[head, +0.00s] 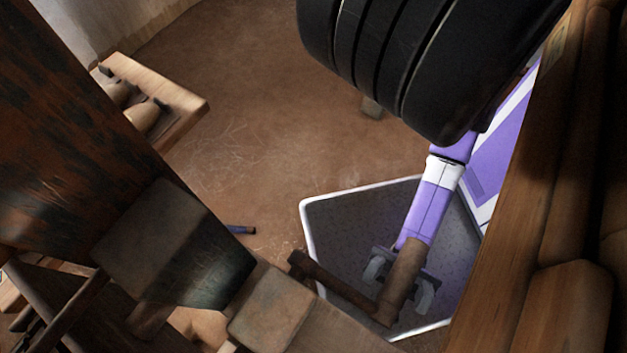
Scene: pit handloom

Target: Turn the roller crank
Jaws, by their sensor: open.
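The roller crank (338,283) is a dark brown bent wooden piece in the lower middle of the head view. Its arm runs from a stubby end near the loom's beam down and right to a corner, and a thick round handle (404,274) rises from there. My gripper (399,289) is at the handle, with one grey finger visible on each side of it. The jaws are open around the handle. I cannot tell whether either finger touches it. The handle covers part of the gripper.
Heavy loom timbers (165,245) fill the left and lower left, with a wooden beam end (272,312) close to the crank. A wooden post (520,180) stands on the right. A small board (180,97) carries shuttle-like pieces. The earthen floor (250,110) beyond is mostly clear.

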